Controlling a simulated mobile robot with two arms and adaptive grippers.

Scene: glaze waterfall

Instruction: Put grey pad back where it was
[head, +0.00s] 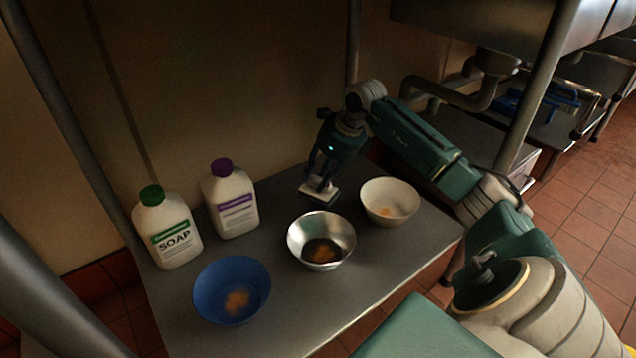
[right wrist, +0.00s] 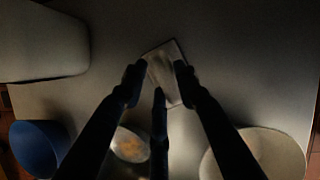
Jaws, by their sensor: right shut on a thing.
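The grey pad (head: 321,191) is a small, pale block at the back of the metal shelf, behind the metal bowl and to the left of the white bowl. My right gripper (head: 321,178) reaches down from above and is shut on the pad. In the right wrist view the pad (right wrist: 166,68) sits between the fingers (right wrist: 160,78), slightly turned. I cannot tell whether the pad touches the shelf. My left gripper is not in view.
On the shelf (head: 385,262) stand a green-capped soap bottle (head: 168,232), a purple-capped bottle (head: 232,203), a blue bowl (head: 225,305), a metal bowl (head: 305,232) and a white bowl (head: 380,188), each bowl with an orange-brown stain inside. A post (head: 540,85) rises at right.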

